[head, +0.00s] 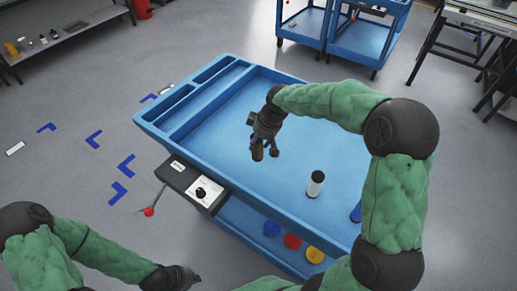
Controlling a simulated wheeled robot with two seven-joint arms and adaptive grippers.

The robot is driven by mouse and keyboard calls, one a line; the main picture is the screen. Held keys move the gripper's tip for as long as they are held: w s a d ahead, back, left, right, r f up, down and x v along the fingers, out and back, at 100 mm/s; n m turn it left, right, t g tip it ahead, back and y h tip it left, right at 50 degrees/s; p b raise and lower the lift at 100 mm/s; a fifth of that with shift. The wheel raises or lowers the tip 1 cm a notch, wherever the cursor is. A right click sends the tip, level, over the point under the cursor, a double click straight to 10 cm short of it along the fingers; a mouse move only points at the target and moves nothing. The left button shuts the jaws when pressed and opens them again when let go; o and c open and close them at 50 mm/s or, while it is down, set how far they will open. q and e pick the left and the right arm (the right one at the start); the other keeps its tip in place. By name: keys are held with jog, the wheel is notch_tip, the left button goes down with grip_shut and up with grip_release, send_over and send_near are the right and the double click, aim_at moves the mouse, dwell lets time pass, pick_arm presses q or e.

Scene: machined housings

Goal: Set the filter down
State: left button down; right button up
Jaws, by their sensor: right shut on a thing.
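My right gripper (264,146) hangs over the blue cart's top tray (225,152), left of its middle. It is shut on a small dark olive-brown piece, which I take to be the filter (257,154). The gripper hides much of the piece, and I cannot tell whether it touches the tray floor. My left gripper (190,277) is low at the bottom of the view, in front of the cart and away from the tray. It is dark and small, and its fingers cannot be made out.
A black-and-white cylinder (316,184) stands upright in the tray, right of the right gripper. A control box (201,192) sits on the cart's front edge, beside a red-knobbed lever (149,212). Blue, red and yellow discs (292,241) lie on the lower shelf. Much tray floor is bare.

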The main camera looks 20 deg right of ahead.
jog(key=shift+w+d+f+b, duration=0.2)
jog(key=shift+w+f, duration=0.2)
jog(key=shift+f, duration=0.15)
jog(key=shift+w+d+f+b, duration=0.1)
jog(key=shift+w+f+b, duration=0.05)
jog(key=shift+w+f, duration=0.3)
jog(key=shift+f+b, duration=0.45)
jog(key=shift+f, duration=1.05)
jog(key=shift+f, duration=0.1)
jog(key=o, duration=1.2)
jog(key=shift+c, duration=0.2)
jog(key=p+v, duration=0.3)
jog(key=v, duration=0.9)
jog(key=shift+p, duration=0.4)
